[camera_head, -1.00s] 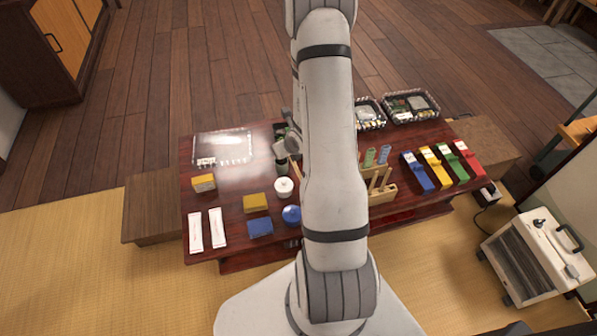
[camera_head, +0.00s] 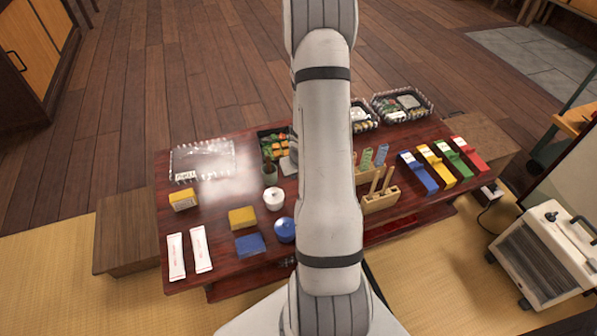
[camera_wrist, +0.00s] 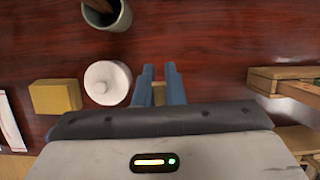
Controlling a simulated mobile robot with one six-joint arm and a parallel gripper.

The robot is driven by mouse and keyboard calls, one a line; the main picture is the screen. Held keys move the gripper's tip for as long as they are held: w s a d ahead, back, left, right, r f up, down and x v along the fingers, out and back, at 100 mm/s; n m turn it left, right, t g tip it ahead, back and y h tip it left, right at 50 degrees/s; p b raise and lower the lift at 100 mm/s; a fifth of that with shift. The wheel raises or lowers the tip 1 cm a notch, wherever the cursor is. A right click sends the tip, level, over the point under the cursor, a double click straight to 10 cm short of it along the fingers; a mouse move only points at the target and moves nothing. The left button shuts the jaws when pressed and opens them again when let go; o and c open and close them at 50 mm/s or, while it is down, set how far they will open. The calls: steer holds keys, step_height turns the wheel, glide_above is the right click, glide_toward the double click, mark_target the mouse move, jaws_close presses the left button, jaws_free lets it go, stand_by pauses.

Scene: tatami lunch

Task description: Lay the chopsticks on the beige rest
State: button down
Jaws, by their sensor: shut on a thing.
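My gripper (camera_wrist: 161,72) points down over the dark red table in the wrist view, its two blue-grey fingers close together. A small beige piece (camera_wrist: 160,93) shows between them. I cannot tell whether it is the rest or part of the chopsticks. The gripper is right of a white lidded pot (camera_wrist: 107,83), apart from it. A grey-green cup (camera_wrist: 115,18) with brown contents stands beyond, cut off by the top edge. In the head view my arm hides the fingertips and the table's middle. I cannot clearly identify the chopsticks.
A yellow box (camera_head: 242,217), blue cloth-like piece (camera_head: 250,243) and blue pot (camera_head: 285,230) stand near the front left. White packets (camera_head: 175,257) lie farther left. A wooden holder (camera_head: 381,202) and coloured boxes (camera_head: 418,172) stand right. A clear tray (camera_head: 203,160) is back left.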

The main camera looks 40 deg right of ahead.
steer(key=shift+f+b, duration=2.4)
steer(key=shift+f, duration=0.35)
steer(key=c, duration=1.4)
jaws_free()
steer(key=shift+c, duration=0.2)
steer(key=shift+o, duration=0.2)
steer(key=o, duration=0.5)
steer(key=shift+w, duration=0.1)
steer(key=shift+c, duration=0.2)
steer(key=shift+r, duration=0.1)
steer(key=shift+r+p, duration=3)
steer(key=shift+r, duration=0.45)
